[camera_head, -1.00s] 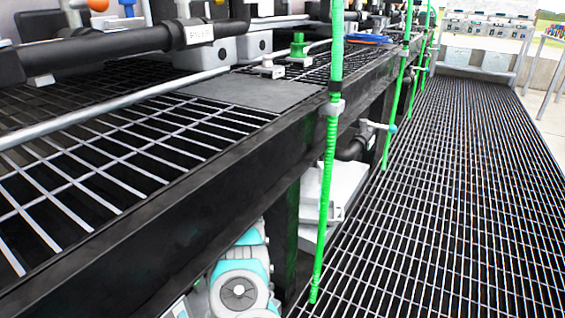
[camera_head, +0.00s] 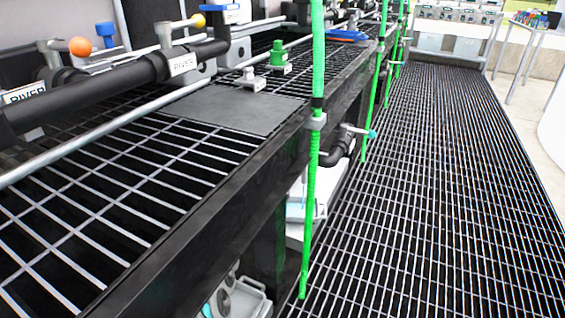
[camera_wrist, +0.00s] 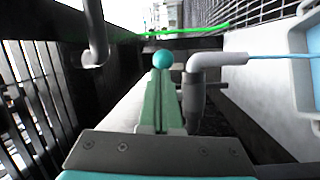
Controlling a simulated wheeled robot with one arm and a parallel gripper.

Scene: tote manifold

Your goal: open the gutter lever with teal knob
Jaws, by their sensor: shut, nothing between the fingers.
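A lever with a teal knob (camera_head: 372,134) sticks out on a grey stem from a black pipe valve (camera_head: 338,150), below the black bench edge. In the wrist view a teal ball knob (camera_wrist: 162,60) appears just past the tips of my gripper (camera_wrist: 164,78). I cannot tell whether it touches the fingers, or if it is the same knob. My gripper's green-grey fingers are shut together with nothing between them. My gripper does not show in the head view.
A green hose (camera_head: 313,180) hangs in front of the bench edge (camera_head: 190,235). A grey elbow pipe (camera_wrist: 205,62) stands right of the fingers, beside a pale blue-lined container (camera_wrist: 295,70). Grated floor (camera_head: 430,200) on the right is open. Labelled pipes with levers (camera_head: 100,90) stand on the bench.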

